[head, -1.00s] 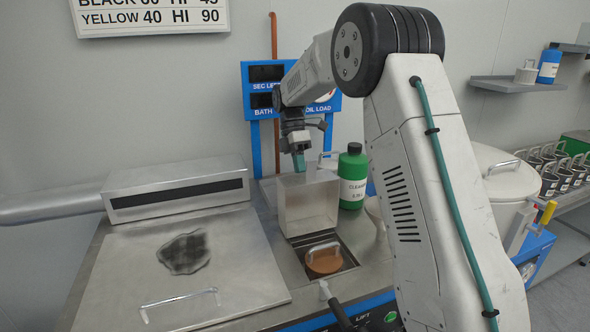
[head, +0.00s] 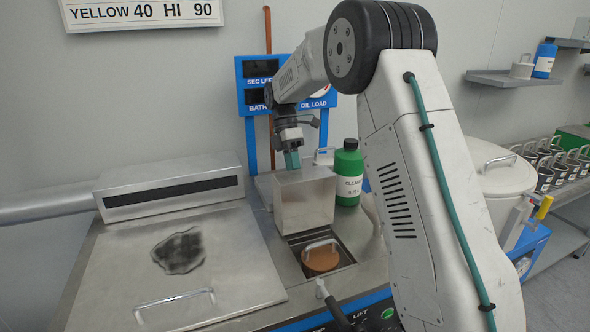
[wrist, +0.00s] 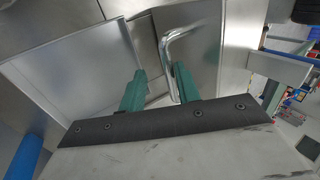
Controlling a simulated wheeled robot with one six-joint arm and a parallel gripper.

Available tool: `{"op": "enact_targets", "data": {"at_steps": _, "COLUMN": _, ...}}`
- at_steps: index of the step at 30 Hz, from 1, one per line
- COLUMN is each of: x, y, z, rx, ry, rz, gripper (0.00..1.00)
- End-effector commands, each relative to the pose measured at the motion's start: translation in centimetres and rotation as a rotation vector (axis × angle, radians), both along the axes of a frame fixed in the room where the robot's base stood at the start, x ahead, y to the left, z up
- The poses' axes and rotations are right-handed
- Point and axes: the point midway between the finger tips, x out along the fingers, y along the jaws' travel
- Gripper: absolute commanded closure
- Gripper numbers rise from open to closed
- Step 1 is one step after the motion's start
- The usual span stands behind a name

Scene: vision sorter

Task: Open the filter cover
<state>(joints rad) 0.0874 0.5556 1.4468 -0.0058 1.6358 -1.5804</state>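The filter cover (head: 304,202) is a shiny metal panel standing raised behind the square opening in the bench in the head view. Its bent-tube handle (head: 324,154) shows above its top edge. In the wrist view, the tube handle (wrist: 166,52) lies against or close to the right green finger. My gripper (head: 292,159) is at the top left of the cover, beside the handle. The wrist view shows its two green fingers (wrist: 160,86) apart, with part of the handle between them; contact is unclear. An orange-brown round piece with a handle (head: 321,258) sits in the opening.
A green cleaner bottle (head: 348,172) stands right of the cover. The blue-framed display panel (head: 244,84) is behind my gripper. A large metal lid (head: 220,245) with a dark patch lies left. A black lever (head: 336,312) is in front, and a white lidded drum (head: 500,185) is right.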

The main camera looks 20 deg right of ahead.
Motion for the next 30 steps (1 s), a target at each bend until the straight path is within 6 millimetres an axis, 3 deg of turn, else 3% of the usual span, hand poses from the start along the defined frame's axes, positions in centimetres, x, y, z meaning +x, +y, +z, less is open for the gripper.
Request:
{"op": "enact_targets", "data": {"at_steps": 16, "x": 3.6, "y": -0.2, "z": 6.2, "rx": -0.001, "ry": -0.002, "rz": 0.001, "gripper": 0.67}}
{"op": "enact_targets", "data": {"at_steps": 30, "x": 3.8, "y": -0.2, "z": 6.8, "rx": 0.0, "ry": 0.0, "rz": 0.001, "gripper": 0.67}}
